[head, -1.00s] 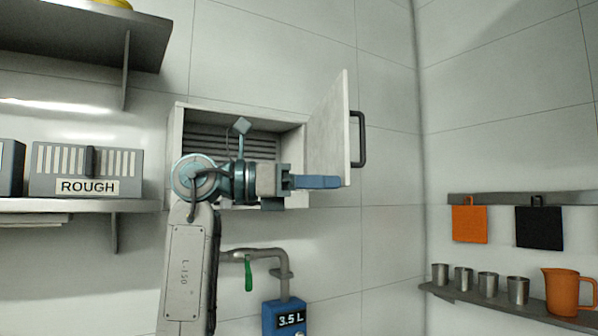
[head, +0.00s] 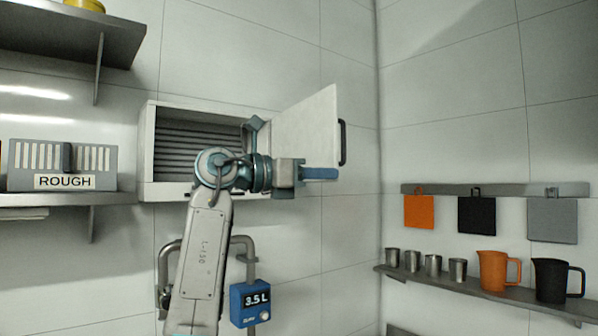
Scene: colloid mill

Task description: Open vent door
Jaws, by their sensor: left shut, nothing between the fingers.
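The vent door (head: 306,128) is a pale panel hinged at the right side of the wall vent box (head: 147,150). It stands swung wide open, with its dark handle (head: 343,143) at the outer right edge. The slatted vent inside (head: 195,140) shows. My left gripper (head: 322,174) is in front of the door's lower part, with blue fingers pointing right and closed on nothing. Whether the fingers touch the door I cannot tell. The gripper and wrist hide part of the box's lower right corner. My right gripper is not in view.
A shelf (head: 110,199) at left bears a grey unit labelled ROUGH (head: 62,165). A pipe and a blue 3.5 L box (head: 249,304) are below the vent. At right, a shelf (head: 480,292) holds metal cups and an orange jug (head: 493,272). The wall between is clear.

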